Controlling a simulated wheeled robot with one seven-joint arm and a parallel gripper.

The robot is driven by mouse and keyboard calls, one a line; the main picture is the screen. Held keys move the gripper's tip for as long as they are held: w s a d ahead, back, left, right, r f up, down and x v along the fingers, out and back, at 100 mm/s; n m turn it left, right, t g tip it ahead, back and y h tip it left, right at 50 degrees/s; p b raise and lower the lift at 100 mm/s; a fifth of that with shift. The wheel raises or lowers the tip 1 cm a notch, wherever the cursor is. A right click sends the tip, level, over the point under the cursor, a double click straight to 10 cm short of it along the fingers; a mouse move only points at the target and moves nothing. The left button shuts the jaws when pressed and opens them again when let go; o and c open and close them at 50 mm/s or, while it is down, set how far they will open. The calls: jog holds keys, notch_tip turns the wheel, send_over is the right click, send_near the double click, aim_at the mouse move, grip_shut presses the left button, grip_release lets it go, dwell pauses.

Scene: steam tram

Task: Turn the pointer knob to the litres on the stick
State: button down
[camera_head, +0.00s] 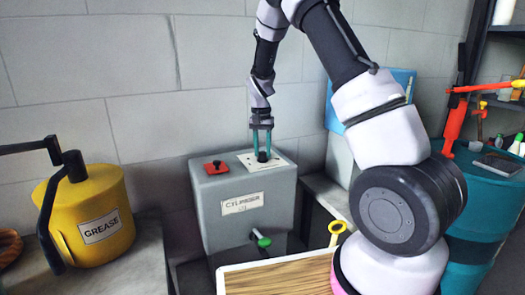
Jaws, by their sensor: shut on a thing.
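The pointer knob (262,157) is a small dark knob on a white plate (280,162) on top of a grey box labelled "CYLINDER" and a further unreadable word. My gripper (262,150) points straight down over the plate, with its greenish fingers shut on the knob. The fingers partly hide the knob, and I cannot tell where its pointer is set. The marks on the plate are too small to read. A yellow stick-like thing with a ring end (336,230) stands right of the box; I cannot tell whether it is the stick, and no litre reading shows.
The grey box (228,225) has a red knob (216,166) on top and a green-ended lever (262,241) in front. A yellow grease can (88,235) stands left. A wooden board (280,278) lies in front. A teal drum (485,200) with clutter stands right. The wall is close behind.

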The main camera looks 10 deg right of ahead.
jog(key=shift+m, duration=0.5)
jog(key=shift+c, duration=2.3)
grip_release()
jog(key=shift+r, duration=0.1)
notch_tip(320, 180, up, 11)
jog(key=shift+w+a+f, duration=0.15)
jog(key=shift+f, duration=0.05)
jog(key=shift+r, duration=0.1)
